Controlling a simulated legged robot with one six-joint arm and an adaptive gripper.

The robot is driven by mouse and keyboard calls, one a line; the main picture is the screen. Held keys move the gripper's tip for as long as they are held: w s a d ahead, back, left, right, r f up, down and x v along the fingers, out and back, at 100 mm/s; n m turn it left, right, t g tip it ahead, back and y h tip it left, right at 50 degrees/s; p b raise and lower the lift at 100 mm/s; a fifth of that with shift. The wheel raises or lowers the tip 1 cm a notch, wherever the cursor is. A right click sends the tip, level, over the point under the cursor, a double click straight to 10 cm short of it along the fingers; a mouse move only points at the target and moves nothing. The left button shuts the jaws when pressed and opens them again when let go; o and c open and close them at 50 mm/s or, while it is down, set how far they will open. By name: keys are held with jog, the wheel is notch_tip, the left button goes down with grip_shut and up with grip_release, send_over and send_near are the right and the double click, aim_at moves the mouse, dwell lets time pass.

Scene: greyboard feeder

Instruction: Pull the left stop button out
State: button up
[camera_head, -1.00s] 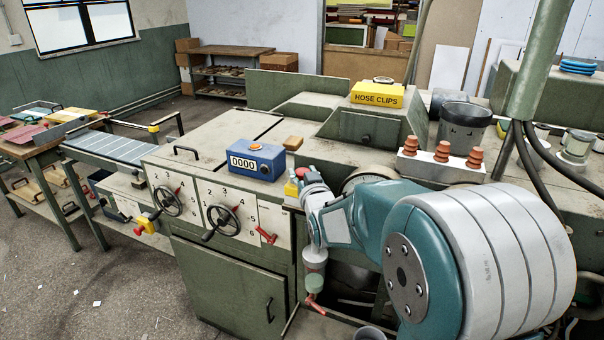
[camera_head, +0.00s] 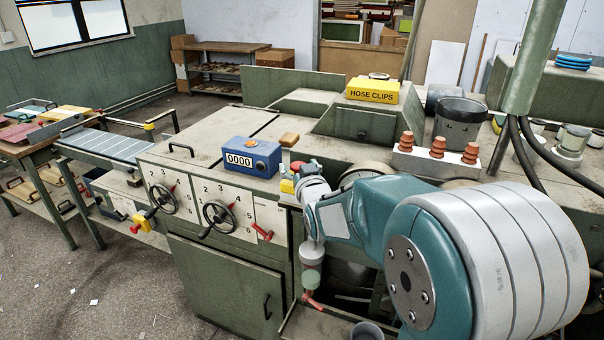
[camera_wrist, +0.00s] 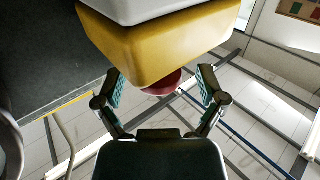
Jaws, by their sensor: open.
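A yellow stop box with a red button (camera_head: 136,228) sticks out at the left end of the green feeder, well left of my arm in the head view. Another small yellow box (camera_head: 287,186) shows right beside my wrist, with red near it. In the wrist view a yellow box (camera_wrist: 165,45) with a pale top part fills the upper middle, and a round red button (camera_wrist: 163,83) shows below it. My gripper (camera_wrist: 163,85) is open, its two fingers on either side of the red button, with gaps visible. In the head view my wrist hides the fingertips.
Two handwheels (camera_head: 217,216) and a red lever (camera_head: 262,231) stand out from the feeder's front panel. A blue counter box (camera_head: 250,158) sits on top. The floor at the left front is open.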

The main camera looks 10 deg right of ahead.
jog(key=s, duration=1.1)
jog(key=shift+s+d, duration=0.2)
jog(key=shift+s, duration=0.05)
